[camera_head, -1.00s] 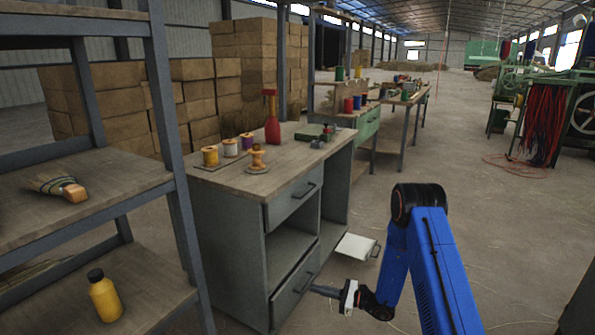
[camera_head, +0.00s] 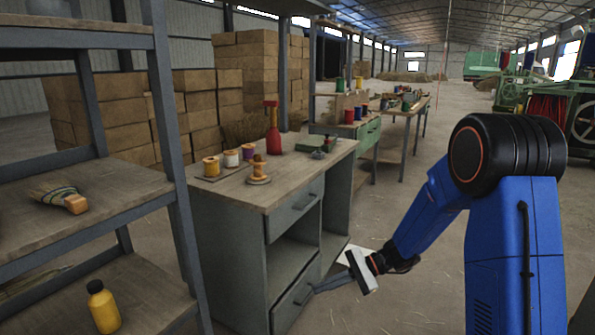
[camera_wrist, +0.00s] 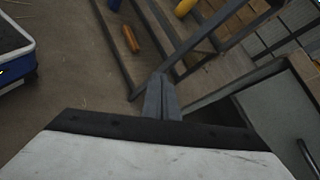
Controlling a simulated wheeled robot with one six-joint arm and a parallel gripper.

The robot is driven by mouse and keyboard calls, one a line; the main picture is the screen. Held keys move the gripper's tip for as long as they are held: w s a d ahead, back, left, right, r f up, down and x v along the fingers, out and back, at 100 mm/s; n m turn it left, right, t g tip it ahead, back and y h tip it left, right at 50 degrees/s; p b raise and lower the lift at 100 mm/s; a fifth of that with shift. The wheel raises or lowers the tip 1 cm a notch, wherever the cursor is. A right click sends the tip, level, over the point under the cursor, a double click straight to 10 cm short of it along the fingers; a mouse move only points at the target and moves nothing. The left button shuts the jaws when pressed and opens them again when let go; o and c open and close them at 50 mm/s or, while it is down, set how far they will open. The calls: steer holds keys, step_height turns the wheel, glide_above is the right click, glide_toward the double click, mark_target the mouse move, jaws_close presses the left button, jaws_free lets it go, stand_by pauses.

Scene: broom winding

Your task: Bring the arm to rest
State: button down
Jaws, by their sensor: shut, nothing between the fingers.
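My gripper (camera_head: 318,290) is at the lower middle of the head view, low in front of the grey cabinet, its thin grey fingers pointing left towards the lower drawer front. Whether they touch the cabinet cannot be told. In the wrist view the two fingers (camera_wrist: 161,97) lie side by side, shut, with nothing between them. My blue arm bends at a large black joint on the right of the head view and slopes down left to the gripper.
The grey cabinet (camera_head: 230,240) has a wooden top holding spools (camera_head: 212,166) and a red bottle (camera_head: 273,130). The shelf rack at left bears a brush (camera_head: 62,199) and a yellow bottle (camera_head: 103,307). Open floor lies beyond.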

steer(key=s+d+r+n+h, duration=0.3)
steer(key=s+d+r, duration=0.1)
steer(key=s, duration=0.4)
steer(key=s+d+r+n+h, duration=0.3)
steer(key=s+r, duration=0.2)
steer(key=s, duration=0.4)
steer(key=s+d+r+n+t+h, duration=0.2)
steer(key=s+d+t+h, duration=0.1)
steer(key=s+d, duration=0.3)
steer(key=s+d+r+n+t+h, duration=0.2)
steer(key=s+d+t+h, duration=0.1)
steer(key=s+d, duration=0.4)
steer(key=shift+d+r+t+h, duration=0.3)
steer(key=shift+d+r+h, duration=0.1)
steer(key=shift+d+h, duration=0.3)
steer(key=shift+s, duration=0.1)
